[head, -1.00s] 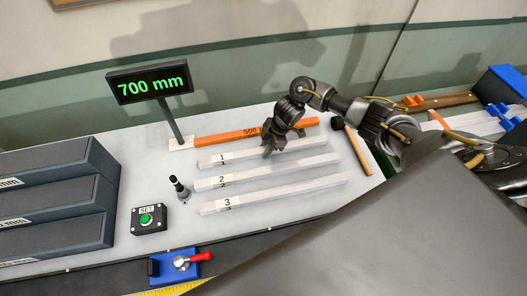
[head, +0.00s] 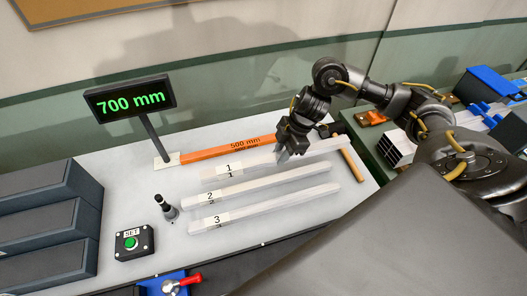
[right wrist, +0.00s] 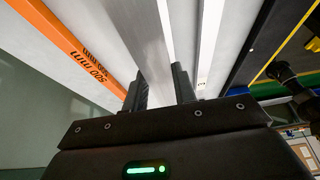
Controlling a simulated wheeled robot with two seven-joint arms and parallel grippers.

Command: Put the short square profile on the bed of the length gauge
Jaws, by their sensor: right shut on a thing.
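Three pale square profiles lie side by side on the light table, marked 1 (head: 323,148), 2 (head: 275,182) and 3 (head: 280,206). They look similar in length in the head view. My right gripper (head: 287,155) is shut on profile 1, right of its number label. In the right wrist view this profile (right wrist: 140,40) runs between the two fingers (right wrist: 160,88). I cannot tell whether it is clear of the table. A blue block with a red lever (head: 172,286), possibly part of the length gauge, is cut off at the bottom edge. My left gripper is not in view.
An orange 500 mm bar (head: 225,148) lies behind profile 1. A display reading 700 mm (head: 130,101), a black upright peg (head: 167,208) and a SET button box (head: 133,242) stand left. Dark blocks (head: 45,215) fill the left edge. A wooden-handled tool (head: 352,160) lies right.

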